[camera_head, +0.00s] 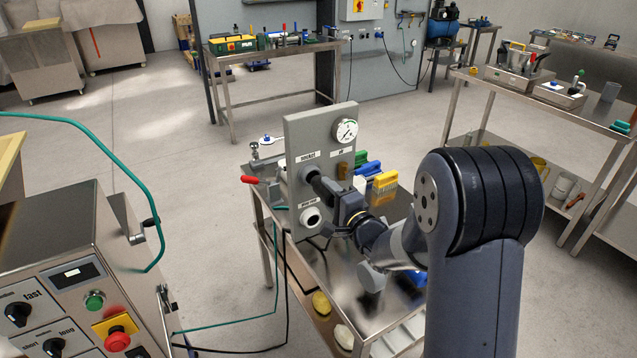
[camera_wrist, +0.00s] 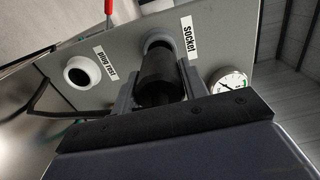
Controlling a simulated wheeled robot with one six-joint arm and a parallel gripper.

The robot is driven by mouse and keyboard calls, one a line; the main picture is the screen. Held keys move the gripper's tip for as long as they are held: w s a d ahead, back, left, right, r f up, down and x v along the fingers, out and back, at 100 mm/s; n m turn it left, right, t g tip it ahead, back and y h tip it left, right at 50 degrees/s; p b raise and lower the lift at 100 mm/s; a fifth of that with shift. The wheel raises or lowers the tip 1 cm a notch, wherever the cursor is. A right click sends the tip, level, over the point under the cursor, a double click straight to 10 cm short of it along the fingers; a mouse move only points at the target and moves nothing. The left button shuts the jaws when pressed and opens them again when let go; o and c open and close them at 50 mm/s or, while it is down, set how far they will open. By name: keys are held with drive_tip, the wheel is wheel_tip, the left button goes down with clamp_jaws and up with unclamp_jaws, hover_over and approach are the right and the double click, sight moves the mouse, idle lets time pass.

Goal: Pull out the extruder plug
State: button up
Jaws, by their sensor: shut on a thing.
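The extruder plug is a black cylinder (camera_head: 324,186) that meets the grey socket ring on the upright grey panel (camera_head: 325,125). It also shows in the wrist view (camera_wrist: 158,72), lined up with the socket ring (camera_wrist: 157,43) under the label "socket". I cannot tell how deep it sits. My gripper (camera_head: 338,197) is shut on the plug, with one grey finger on each side of it in the wrist view (camera_wrist: 160,88). The plug's near end is hidden by the gripper. The white plug rest (camera_head: 311,217) is below the socket and looks empty; it also shows in the wrist view (camera_wrist: 82,73).
A pressure gauge (camera_head: 345,131) is on the panel's upper right. The panel stands on a steel table (camera_head: 375,308) with coloured brushes (camera_head: 384,182) behind it. A red-handled lever (camera_head: 250,180) is left of the panel. A control cabinet (camera_head: 75,240) with a green hose stands at left.

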drive_tip(key=v, duration=0.6)
idle(0.3)
drive_tip(key=shift+s+d, duration=0.1)
